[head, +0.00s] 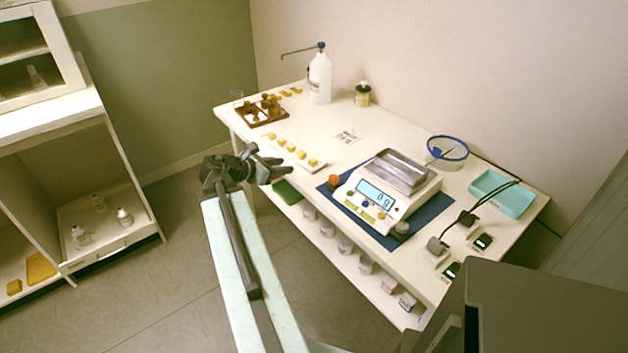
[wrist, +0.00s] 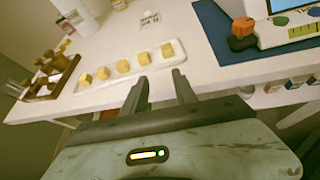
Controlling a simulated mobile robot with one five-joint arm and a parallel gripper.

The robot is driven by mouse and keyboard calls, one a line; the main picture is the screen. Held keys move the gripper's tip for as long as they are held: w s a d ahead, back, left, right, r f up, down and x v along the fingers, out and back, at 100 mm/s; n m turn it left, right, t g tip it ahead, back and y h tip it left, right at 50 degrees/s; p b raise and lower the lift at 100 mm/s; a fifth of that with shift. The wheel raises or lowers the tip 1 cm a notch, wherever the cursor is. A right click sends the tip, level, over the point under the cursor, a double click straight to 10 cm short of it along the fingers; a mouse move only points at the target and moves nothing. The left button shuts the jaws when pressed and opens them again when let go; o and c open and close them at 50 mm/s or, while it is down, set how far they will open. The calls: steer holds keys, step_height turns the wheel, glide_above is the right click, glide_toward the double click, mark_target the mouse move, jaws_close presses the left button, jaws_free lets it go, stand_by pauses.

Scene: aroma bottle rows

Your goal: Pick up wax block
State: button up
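Several small yellow wax blocks (head: 291,148) sit in a row on a narrow white tray (head: 322,169) near the table's front left edge. The wrist view shows the same row of blocks (wrist: 123,66) on the tray (wrist: 95,88), just beyond my fingers. My gripper (head: 276,162) is at the front edge of the table, beside the tray. In the wrist view my gripper (wrist: 163,88) has its two fingers apart with nothing between them. The fingertips point toward the right part of the tray and appear short of the blocks.
A scale (head: 375,197) stands on a blue mat right of the tray, with an orange piece (head: 334,180) beside it. A wooden rack (head: 262,112) and a white pump bottle (head: 320,80) stand farther back. Several jars line the shelf below.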

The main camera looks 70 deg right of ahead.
mark_target(311, 161)
steer(key=s+d, duration=0.1)
steer(key=s+d+n+g, duration=0.1)
steer(key=s, duration=0.1)
steer(key=shift+d+r+h, duration=0.1)
steer(key=shift+r+h, duration=0.1)
steer(key=shift+h, duration=0.1)
steer(key=b+x, duration=0.3)
steer(key=x, duration=0.3)
steer(key=shift+s+d+f, duration=0.1)
steer(key=shift+s+f, duration=0.1)
steer(key=shift+f, duration=0.1)
steer(key=shift+s+d, duration=0.3)
steer(key=shift+d, duration=0.05)
steer(key=shift+d+f, duration=0.15)
jaws_close()
